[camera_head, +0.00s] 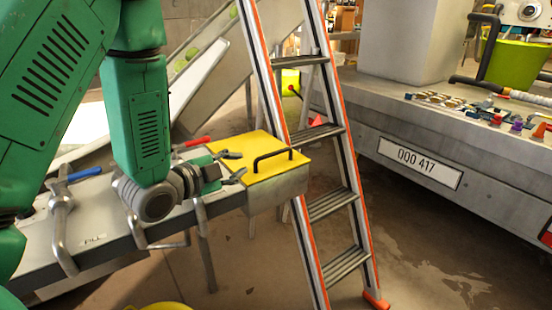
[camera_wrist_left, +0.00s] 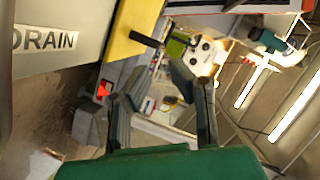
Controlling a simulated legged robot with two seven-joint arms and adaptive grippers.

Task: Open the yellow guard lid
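The yellow guard lid (camera_head: 262,150) lies flat and closed on a grey metal box at the end of a bench. Its black bar handle (camera_head: 272,158) stands up from the top. My left gripper (camera_head: 238,167) is open and empty at the lid's left edge, its fingers pointing towards the handle and short of it. In the left wrist view the two fingers (camera_wrist_left: 150,78) are spread, with the yellow lid (camera_wrist_left: 132,28) and the black handle (camera_wrist_left: 147,40) beyond them. I cannot tell whether a finger touches the lid. My right gripper is not in view.
An orange-sided step ladder (camera_head: 326,150) stands just right of the box. Clamps with blue (camera_head: 84,173) and red (camera_head: 196,142) handles sit on the bench. A grey trailer bed (camera_head: 470,155) with small parts is at the right. The floor between is clear.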

